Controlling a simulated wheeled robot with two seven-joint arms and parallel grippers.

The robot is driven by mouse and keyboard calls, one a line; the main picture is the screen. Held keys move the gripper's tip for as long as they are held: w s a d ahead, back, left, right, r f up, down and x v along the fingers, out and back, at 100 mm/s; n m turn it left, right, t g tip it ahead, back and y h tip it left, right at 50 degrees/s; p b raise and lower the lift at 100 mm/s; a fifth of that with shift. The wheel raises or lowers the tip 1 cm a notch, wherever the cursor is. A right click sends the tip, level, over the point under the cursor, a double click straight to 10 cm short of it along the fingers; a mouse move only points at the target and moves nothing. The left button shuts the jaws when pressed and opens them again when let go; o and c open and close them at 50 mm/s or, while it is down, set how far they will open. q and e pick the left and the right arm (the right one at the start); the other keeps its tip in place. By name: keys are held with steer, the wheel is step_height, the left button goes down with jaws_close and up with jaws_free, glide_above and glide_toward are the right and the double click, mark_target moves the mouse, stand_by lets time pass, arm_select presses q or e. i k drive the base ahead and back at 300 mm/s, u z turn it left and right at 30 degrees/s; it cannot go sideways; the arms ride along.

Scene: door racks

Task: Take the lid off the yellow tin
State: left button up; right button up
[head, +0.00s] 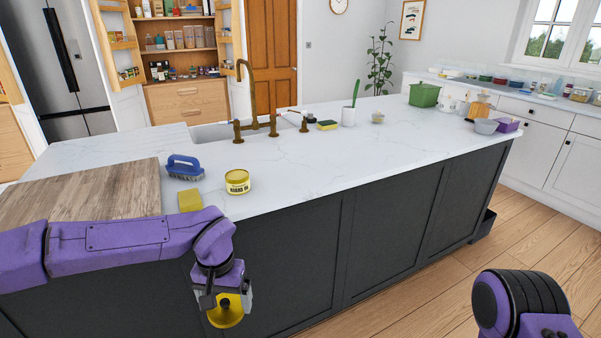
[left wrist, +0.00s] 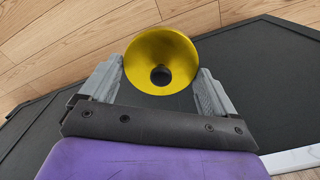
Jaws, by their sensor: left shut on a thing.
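The yellow tin (head: 237,183) stands upright on the white worktop near its front edge in the head view. Its top looks pale yellow, and I cannot make out its rim clearly. My left gripper (head: 226,299) hangs in front of the island, below worktop level and apart from the tin. It is shut on a round yellow lid (head: 226,314) with a dark round middle. In the left wrist view the lid (left wrist: 160,48) sits between the two grey fingers of the left gripper (left wrist: 161,80). My right gripper is out of view; only part of my right arm shows at lower right.
A yellow sponge (head: 190,200) and a blue brush (head: 185,167) lie left of the tin, beside a wooden board (head: 85,190). A brass tap (head: 250,95) stands behind at the sink. The island's dark front panel (head: 290,250) is close behind my left gripper.

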mark_target(238, 182)
steer(key=z, duration=1.3)
steer(key=i, duration=0.8)
steer(key=u, duration=0.6)
steer(key=i, duration=0.55)
steer(key=u, duration=0.65)
